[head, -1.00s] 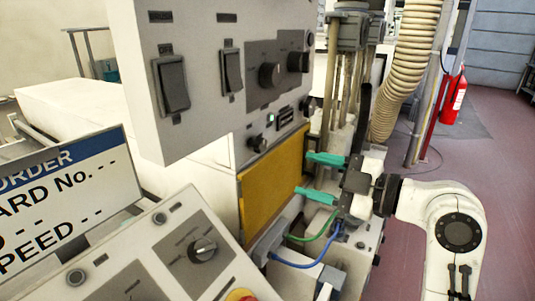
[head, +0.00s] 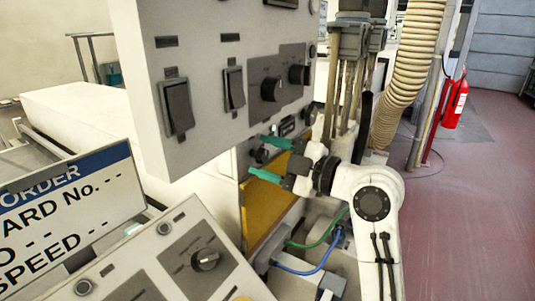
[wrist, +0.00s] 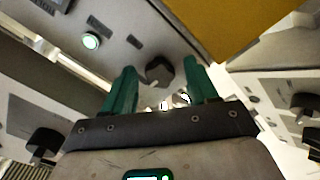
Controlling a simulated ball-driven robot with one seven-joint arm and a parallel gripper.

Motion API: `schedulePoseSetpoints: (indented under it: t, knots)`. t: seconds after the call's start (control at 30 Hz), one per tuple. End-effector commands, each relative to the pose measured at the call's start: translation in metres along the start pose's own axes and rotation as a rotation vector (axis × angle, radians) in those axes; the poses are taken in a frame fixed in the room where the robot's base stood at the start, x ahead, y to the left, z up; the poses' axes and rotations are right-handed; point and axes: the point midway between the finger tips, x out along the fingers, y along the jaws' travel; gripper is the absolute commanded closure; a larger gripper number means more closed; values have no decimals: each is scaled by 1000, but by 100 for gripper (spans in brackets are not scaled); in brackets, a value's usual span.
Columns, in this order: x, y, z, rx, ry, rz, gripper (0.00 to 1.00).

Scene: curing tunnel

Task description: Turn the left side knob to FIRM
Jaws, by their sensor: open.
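A dark round knob (head: 261,155) sits on the light grey side panel under the overhanging switch box, below a small green-lit button. In the wrist view the same knob (wrist: 158,72) shows between my two green fingers, with a pale mark on its near edge. My gripper (head: 256,156) is open, with one finger above and one below the knob in the head view. The fingers partly hide the knob and panel there. I cannot tell whether they touch it. No FIRM label is readable, so the knob's setting cannot be told.
The switch box overhead carries rocker switches (head: 178,107) and two more dark knobs (head: 271,89). A yellow panel (head: 264,214) lies just below my gripper. Blue and green cables (head: 305,271) hang lower. A control console (head: 200,262) stands in front at the left.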

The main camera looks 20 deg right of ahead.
Motion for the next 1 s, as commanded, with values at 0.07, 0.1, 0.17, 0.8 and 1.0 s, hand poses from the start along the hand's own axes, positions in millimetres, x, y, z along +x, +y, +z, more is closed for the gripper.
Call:
schedulePoseSetpoints:
  t: [0.07,0.1,0.17,0.8,1.0]
  knots:
    - [2,0,0,0,-1,0,42]
    - [2,0,0,0,-1,0,42]
    - [2,0,0,0,-1,0,42]
    - [2,0,0,0,0,0,91]
    - [2,0,0,4,0,-1,98]
